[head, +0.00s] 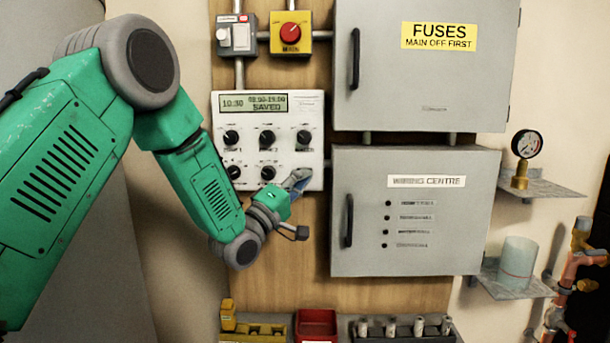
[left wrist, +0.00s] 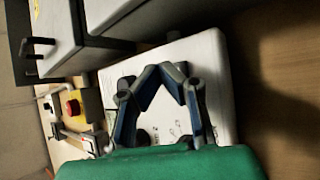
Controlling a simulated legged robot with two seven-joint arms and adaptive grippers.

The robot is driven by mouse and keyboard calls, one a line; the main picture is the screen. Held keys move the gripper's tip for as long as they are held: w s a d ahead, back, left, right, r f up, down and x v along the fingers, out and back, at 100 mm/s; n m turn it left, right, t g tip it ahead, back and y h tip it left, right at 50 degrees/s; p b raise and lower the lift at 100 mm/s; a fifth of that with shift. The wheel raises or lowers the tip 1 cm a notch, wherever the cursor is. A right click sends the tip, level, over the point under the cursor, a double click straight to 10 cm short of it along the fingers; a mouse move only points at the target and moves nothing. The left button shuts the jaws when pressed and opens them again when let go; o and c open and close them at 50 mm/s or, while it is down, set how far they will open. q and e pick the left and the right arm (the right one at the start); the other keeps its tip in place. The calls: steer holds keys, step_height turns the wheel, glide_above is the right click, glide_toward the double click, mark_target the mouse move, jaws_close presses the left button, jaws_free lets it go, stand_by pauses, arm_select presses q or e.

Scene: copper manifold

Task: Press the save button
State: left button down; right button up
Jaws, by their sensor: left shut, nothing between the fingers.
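The white control panel (head: 225,110) is on the wooden board, with several black knobs and a display (head: 253,104) reading "10:30", "08:00-19:00" and "SAVED". My left gripper (head: 298,177) is at the panel's lower right corner, its fingers against or just in front of the face; I cannot tell whether they touch. No save button is visible; the gripper covers that corner. In the left wrist view the blue-grey fingers (left wrist: 174,76) come together with nothing between them, over the white panel (left wrist: 205,60). My right gripper is not in view.
A grey fuse box (head: 430,85) and a wiring centre box (head: 430,240) stand right of the panel, with black handles near it. A red knob on a yellow box (head: 291,33) and a grey switch (head: 236,35) sit above. Bins, including a red one (head: 316,324), are below.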

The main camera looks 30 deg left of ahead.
arm_select(q)
steer(key=shift+s, duration=0.1)
steer(key=s+d, duration=0.1)
steer(key=s, duration=0.1)
steer(key=s+d, duration=0.1)
steer(key=s, duration=0.1)
steer(key=shift+s+d, duration=0.1)
steer(key=shift+d, duration=0.2)
stand_by(0.9)
